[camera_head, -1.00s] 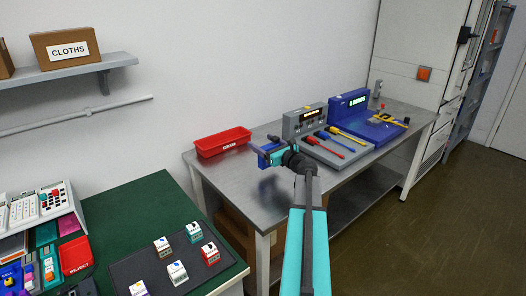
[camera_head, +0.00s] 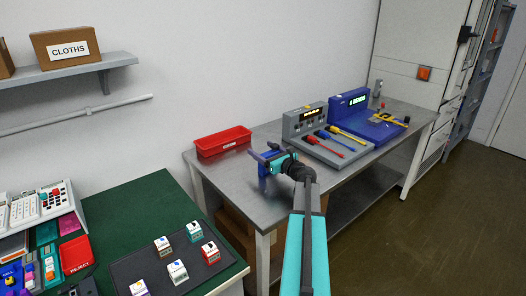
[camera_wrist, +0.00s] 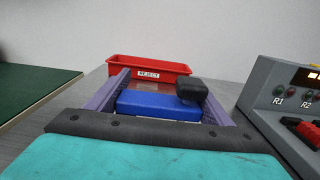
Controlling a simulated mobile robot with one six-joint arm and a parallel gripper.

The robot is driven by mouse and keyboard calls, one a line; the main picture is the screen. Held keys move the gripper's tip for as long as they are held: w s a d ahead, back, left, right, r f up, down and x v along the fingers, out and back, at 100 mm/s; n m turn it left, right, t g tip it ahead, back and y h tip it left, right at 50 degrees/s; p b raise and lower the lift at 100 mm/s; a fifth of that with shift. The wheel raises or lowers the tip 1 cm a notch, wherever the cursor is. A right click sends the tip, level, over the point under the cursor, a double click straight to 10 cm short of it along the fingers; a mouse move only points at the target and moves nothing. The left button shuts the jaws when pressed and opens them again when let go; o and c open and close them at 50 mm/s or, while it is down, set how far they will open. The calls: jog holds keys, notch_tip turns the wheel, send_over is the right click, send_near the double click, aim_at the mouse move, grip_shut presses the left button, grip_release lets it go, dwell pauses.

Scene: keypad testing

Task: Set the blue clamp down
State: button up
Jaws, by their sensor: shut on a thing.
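My gripper (camera_head: 266,157) is shut on the blue clamp (camera_head: 265,168), above the grey metal table (camera_head: 240,185) in the head view. The clamp hangs from the jaws beside the red tray's near right side. In the wrist view the blue clamp (camera_wrist: 158,105) lies between the two purple fingers, with a black knob-like part (camera_wrist: 191,90) at its right. Whether its underside touches the table cannot be told.
A red tray (camera_head: 222,142), labelled REJECT in the wrist view (camera_wrist: 120,68), stands at the table's back left. A grey tester (camera_head: 304,122) with coloured probes and a blue tester (camera_head: 349,102) stand to the right. Bare table lies around my gripper.

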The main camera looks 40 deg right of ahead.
jog(key=o, duration=1.4)
jog(key=shift+c, duration=0.2)
jog(key=shift+r, duration=0.1)
jog(key=shift+s, duration=0.1)
jog(key=s, duration=0.4)
jog(key=s+a, duration=0.1)
jog(key=s, duration=0.3)
jog(key=s+b, duration=0.1)
jog(key=s, duration=0.2)
jog(key=shift+s+a, duration=0.2)
jog(key=shift+s, duration=0.2)
